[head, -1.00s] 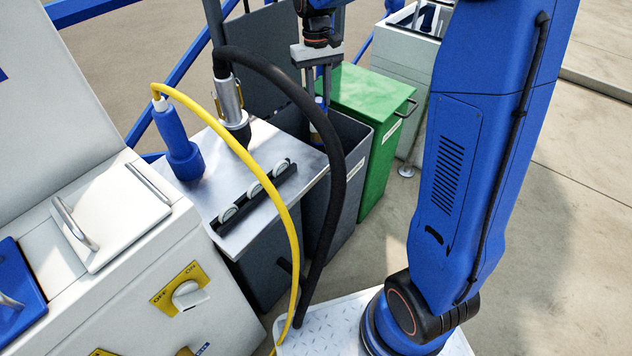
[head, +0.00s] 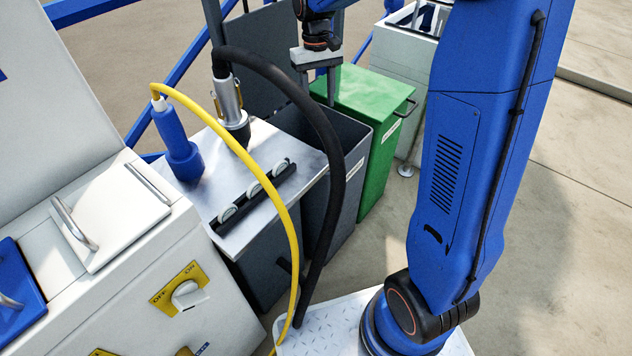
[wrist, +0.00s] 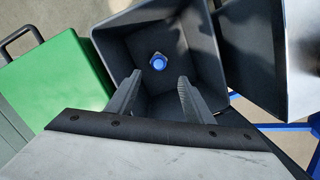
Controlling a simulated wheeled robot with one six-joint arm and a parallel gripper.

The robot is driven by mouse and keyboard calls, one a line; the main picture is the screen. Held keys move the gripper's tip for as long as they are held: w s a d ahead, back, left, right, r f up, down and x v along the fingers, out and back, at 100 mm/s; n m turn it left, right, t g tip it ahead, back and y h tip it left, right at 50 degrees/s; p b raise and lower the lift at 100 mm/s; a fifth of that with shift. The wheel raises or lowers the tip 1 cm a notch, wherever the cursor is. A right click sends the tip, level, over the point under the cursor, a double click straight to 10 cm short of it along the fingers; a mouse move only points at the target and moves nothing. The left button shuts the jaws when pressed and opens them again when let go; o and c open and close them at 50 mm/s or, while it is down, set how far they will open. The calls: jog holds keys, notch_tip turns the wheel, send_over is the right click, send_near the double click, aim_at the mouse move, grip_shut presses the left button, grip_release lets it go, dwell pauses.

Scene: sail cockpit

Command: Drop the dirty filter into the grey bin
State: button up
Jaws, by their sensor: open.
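My gripper (head: 318,88) is above the grey bin (head: 362,150) in the head view, fingers pointing down, open and empty. In the wrist view the two fingers (wrist: 158,88) stand apart over the open grey bin (wrist: 205,40). The dirty filter (wrist: 158,61) shows between and beyond the fingertips as a small blue round end with a dark ring, inside the bin and apart from the fingers. In the head view the bin's front wall hides the filter.
A green bin (head: 385,125) with a lid and handle stands beside the grey bin. A metal-topped bench (head: 215,225) stands to its left. A black hose (head: 330,140) and a yellow cable (head: 255,165) arch in front. Blue rails (head: 75,12) run behind.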

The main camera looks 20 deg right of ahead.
notch_tip(320, 180, up, 12)
jog(key=w, duration=0.1)
jog(key=shift+w+f, duration=0.2)
dwell(0.5)
